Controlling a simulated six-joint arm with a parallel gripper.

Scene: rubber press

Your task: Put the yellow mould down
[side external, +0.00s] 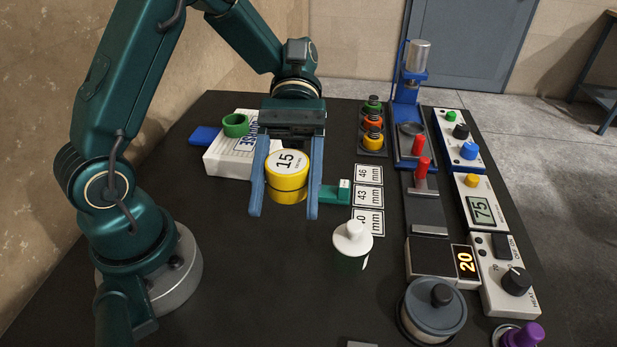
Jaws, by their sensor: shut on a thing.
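The yellow mould (287,183) is a short cylinder with a white top label reading 15. My gripper (284,212) is shut on it, with one blue finger on each side. The fingertips reach below the mould's lower edge. The mould looks roughly upright and appears to be above the dark table (235,280), but the exact gap under it cannot be told from this view.
A green block (332,194) lies right of my gripper beside number cards (368,197). A white box (228,160) with a green ring (235,125) stands behind left. A white-knobbed item (352,238) stands front right. The table's front left is clear.

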